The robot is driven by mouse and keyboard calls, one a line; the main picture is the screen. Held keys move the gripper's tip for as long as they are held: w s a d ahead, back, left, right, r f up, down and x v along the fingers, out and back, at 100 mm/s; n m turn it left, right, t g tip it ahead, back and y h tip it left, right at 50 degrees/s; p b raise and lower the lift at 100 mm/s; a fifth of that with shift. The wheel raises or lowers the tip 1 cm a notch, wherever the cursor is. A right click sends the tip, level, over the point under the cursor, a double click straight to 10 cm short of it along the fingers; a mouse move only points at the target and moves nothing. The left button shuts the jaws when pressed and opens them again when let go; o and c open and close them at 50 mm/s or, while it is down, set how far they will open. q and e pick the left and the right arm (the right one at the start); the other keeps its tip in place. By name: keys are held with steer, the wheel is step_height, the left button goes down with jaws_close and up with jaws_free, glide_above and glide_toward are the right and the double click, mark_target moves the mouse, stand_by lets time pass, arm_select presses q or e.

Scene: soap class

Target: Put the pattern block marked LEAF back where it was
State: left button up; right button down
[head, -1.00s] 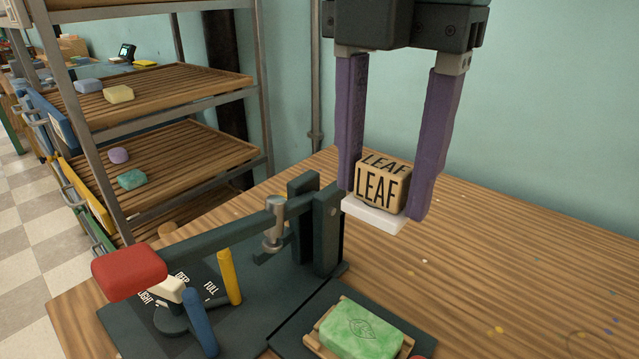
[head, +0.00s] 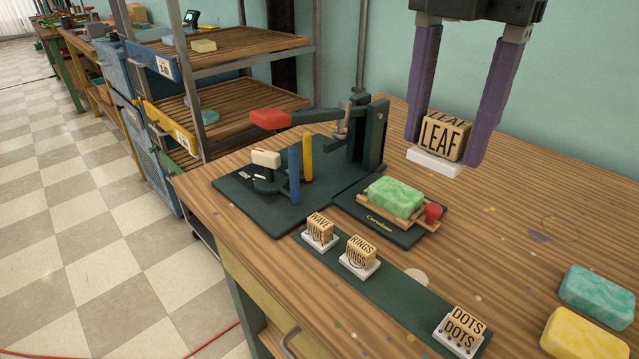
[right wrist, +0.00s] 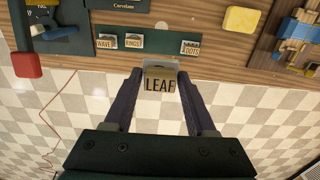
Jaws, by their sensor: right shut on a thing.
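The LEAF block (head: 443,137), a wooden cube on a white base plate, is between the purple fingers of my right gripper (head: 444,150). My right gripper is shut on it and holds it upright in the air, at the upper right of the head view. The right wrist view also shows the block (right wrist: 160,84) between the fingers. A dark green strip (head: 400,292) on the table bears the WAVE block (head: 320,231), the RINGS block (head: 361,252) and the DOTS block (head: 463,328). A bare stretch of strip lies between RINGS and DOTS. My left gripper is not in view.
A dark press with a red-ended lever (head: 270,119) stands left of the strip's far end. Beside it, green soap (head: 396,194) sits in a wooden holder on a dark plate. Teal soap (head: 597,296) and yellow soap (head: 583,334) lie at the right. A shelf rack stands behind.

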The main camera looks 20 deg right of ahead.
steer(key=b, duration=0.3)
glide_above(403, 289)
step_height(403, 289, down, 15)
steer(key=shift+r, duration=0.2)
steer(key=shift+f+b, duration=0.4)
steer(key=shift+f, duration=2)
steer(key=shift+f, duration=0.1)
steer(key=shift+c, duration=1.1)
jaws_free()
